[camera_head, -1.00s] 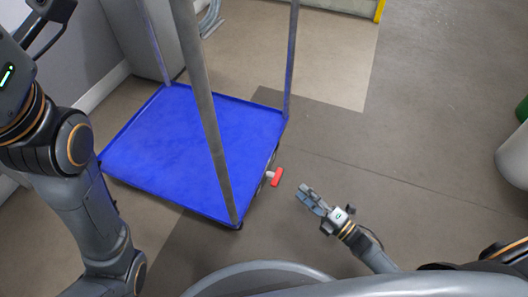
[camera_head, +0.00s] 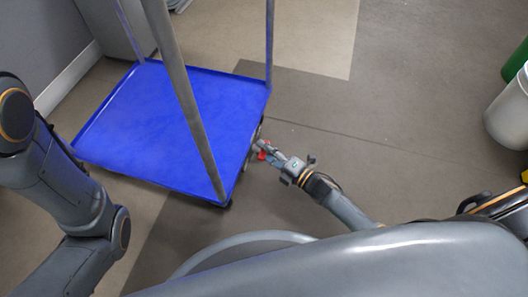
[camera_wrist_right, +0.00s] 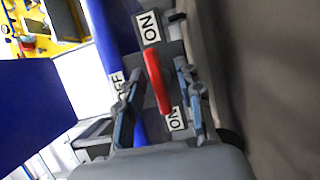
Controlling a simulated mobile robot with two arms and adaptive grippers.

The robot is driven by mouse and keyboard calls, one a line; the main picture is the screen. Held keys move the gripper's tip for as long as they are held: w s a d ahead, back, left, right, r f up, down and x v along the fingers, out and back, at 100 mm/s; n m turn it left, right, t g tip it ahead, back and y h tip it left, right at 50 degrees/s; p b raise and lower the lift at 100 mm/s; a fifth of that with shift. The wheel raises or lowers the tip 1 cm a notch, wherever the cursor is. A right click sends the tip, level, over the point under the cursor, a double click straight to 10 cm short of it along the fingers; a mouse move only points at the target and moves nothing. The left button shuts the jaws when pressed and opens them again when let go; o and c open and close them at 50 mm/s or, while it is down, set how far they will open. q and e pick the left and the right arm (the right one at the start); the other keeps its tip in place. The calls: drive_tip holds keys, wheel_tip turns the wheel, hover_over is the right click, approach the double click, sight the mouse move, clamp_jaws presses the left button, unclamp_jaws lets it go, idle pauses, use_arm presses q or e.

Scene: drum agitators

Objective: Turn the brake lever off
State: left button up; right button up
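The red brake lever (camera_head: 262,155) is at the right edge of the blue cart (camera_head: 170,125), mostly hidden by my right gripper (camera_head: 267,152) in the head view. In the wrist view the red lever (camera_wrist_right: 157,80) stands between the two fingers of my right gripper (camera_wrist_right: 158,98). The fingers are apart, with gaps on both sides of the lever. An ON label (camera_wrist_right: 150,27) is beyond the lever, a partly covered OFF label (camera_wrist_right: 117,84) is to its left, and another ON label (camera_wrist_right: 175,119) is near the right finger. My left gripper is out of view.
Upright grey poles (camera_head: 186,90) rise from the cart's corners. A white bin (camera_head: 510,112) and a green object (camera_head: 517,60) are at the far right. The floor (camera_head: 390,110) right of the cart is clear. A wall (camera_head: 40,40) is at the left.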

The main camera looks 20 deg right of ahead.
drive_tip(key=shift+w+a, duration=0.15)
drive_tip(key=shift+w, duration=0.05)
clamp_jaws()
drive_tip(key=shift+r, duration=0.1)
